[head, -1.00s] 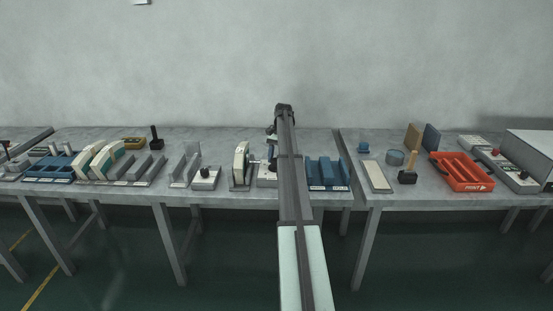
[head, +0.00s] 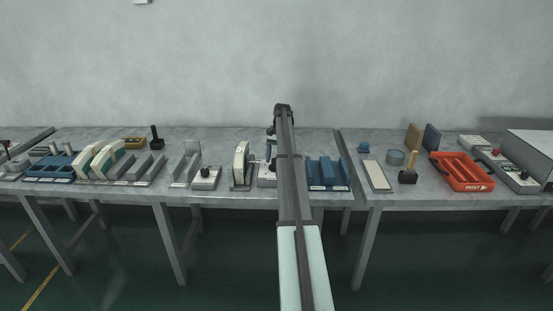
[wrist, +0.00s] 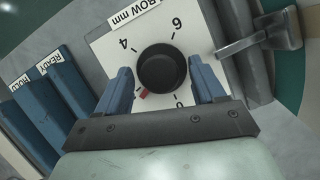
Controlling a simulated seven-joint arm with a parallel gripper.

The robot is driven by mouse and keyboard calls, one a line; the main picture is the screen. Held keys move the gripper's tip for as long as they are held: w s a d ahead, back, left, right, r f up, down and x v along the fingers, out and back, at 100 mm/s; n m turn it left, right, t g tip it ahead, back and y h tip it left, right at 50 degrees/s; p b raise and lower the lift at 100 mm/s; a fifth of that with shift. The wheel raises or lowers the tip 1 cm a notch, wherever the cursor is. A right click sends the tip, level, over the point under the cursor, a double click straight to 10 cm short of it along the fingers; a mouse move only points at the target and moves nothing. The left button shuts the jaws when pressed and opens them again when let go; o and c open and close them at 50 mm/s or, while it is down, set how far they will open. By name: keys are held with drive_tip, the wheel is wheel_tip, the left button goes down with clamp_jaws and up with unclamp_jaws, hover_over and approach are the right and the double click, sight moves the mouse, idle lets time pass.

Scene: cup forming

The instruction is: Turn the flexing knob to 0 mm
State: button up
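The black round knob (wrist: 161,69) sits on a white dial plate (wrist: 108,48) labelled "BOW mm". The marks 4, 6 and 0 show around it. The red pointer (wrist: 144,94) is at the lower left of the knob, by the left fingertip, away from the 0 at the lower right. My gripper (wrist: 162,84) has its two blue fingers on either side of the knob, with narrow gaps. It looks open. In the head view the white dial box (head: 266,178) is partly hidden by my arm, as is the gripper.
Blue slotted blocks (wrist: 52,108) stand left of the dial in the wrist view. A grey metal lever (wrist: 262,40) is close on the right. In the head view a cream disc-shaped piece (head: 241,163) stands left of the dial box, and a blue rack (head: 328,175) stands right.

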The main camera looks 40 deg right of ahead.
drive_tip(key=shift+r, duration=0.15)
drive_tip(key=shift+w+d+r, duration=0.25)
drive_tip(key=shift+d+r, duration=0.1)
drive_tip(key=shift+r, duration=0.1)
drive_tip(key=w+d, duration=0.5)
drive_tip(key=d, duration=0.5)
drive_tip(key=shift+w+d, duration=0.15)
drive_tip(key=shift+w, duration=0.05)
